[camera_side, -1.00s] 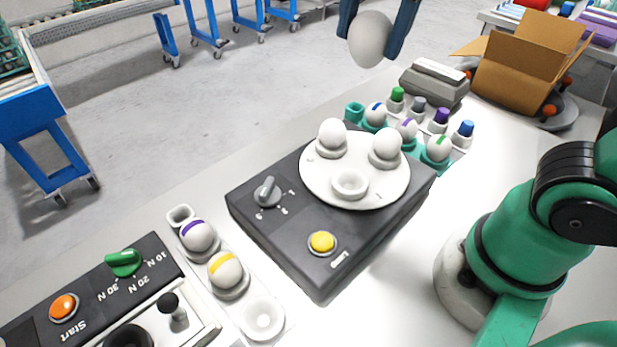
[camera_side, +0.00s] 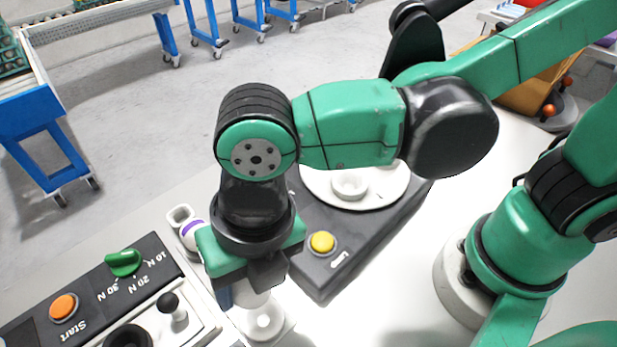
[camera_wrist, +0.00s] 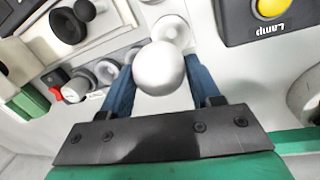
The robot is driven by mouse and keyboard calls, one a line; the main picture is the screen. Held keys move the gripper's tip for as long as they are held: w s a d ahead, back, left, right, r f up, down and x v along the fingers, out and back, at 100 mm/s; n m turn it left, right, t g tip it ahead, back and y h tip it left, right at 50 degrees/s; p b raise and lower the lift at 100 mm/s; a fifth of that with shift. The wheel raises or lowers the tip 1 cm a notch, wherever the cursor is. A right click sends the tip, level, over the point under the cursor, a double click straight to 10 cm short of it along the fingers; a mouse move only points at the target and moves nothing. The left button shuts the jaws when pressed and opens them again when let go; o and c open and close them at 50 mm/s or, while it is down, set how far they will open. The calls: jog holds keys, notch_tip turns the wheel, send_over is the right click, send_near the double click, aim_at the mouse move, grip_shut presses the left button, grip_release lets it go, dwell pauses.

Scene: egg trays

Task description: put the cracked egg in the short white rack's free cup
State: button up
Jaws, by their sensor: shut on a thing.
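My gripper (camera_side: 243,298) is shut on a plain pale egg (camera_wrist: 159,68), with one blue finger on each side. No crack shows on the side in view. In the side view the gripper points down over the near end of the short white rack (camera_side: 286,326). The held egg is close above the empty cup (camera_side: 263,321); I cannot tell whether they touch. An empty cup (camera_wrist: 170,30) shows just beyond the egg in the wrist view. The purple-banded egg (camera_side: 190,232) sits farther along the rack. The yellow-banded egg is hidden by my gripper.
The black lamp box (camera_side: 318,280) with a yellow button (camera_side: 322,243) and white turntable (camera_side: 395,196) stands right of the rack.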

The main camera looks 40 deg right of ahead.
jog(key=shift+f, duration=3.1)
jog(key=shift+f, duration=0.6)
jog(key=o, duration=0.8)
jog(key=shift+o, duration=0.2)
jog(key=shift+r, duration=0.1)
jog(key=shift+s+d+r, duration=0.15)
jog(key=shift+d+r, duration=0.05)
jog(key=shift+r, duration=1.15)
jog(key=shift+s+d+r, duration=0.1)
jog(key=shift+d+r, duration=0.1)
jog(key=shift+r, duration=1.15)
